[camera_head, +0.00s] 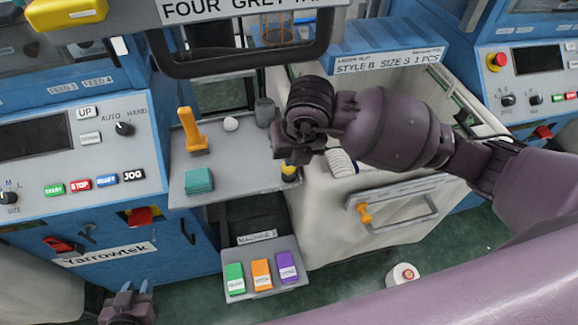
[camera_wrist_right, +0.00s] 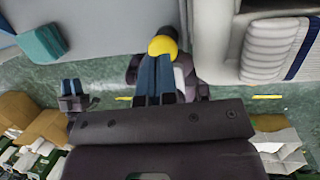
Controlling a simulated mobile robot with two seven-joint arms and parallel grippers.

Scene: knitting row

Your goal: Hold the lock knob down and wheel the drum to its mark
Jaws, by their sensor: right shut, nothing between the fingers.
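A round yellow knob (camera_wrist_right: 162,46), which looks like the lock knob, lies right at my right fingertips in the right wrist view. In the head view a small part of the yellow knob (camera_head: 289,176) shows below my right gripper (camera_head: 298,155), by the right edge of the grey shelf. The right gripper (camera_wrist_right: 154,77) is shut with nothing between its fingers. I cannot tell whether the tips press on the knob. My left gripper (camera_head: 137,287) is low at the bottom left, empty, its fingers seemingly a little apart. I cannot make out the drum or its mark.
The grey shelf (camera_head: 235,170) carries an orange-yellow upright tool (camera_head: 191,132), a teal block (camera_head: 199,181) and a dark cylinder (camera_head: 265,112). Below is a panel with green, orange and purple tags (camera_head: 261,274). A pale bin (camera_head: 335,225) stands right. A white roll (camera_head: 403,275) lies on the floor.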

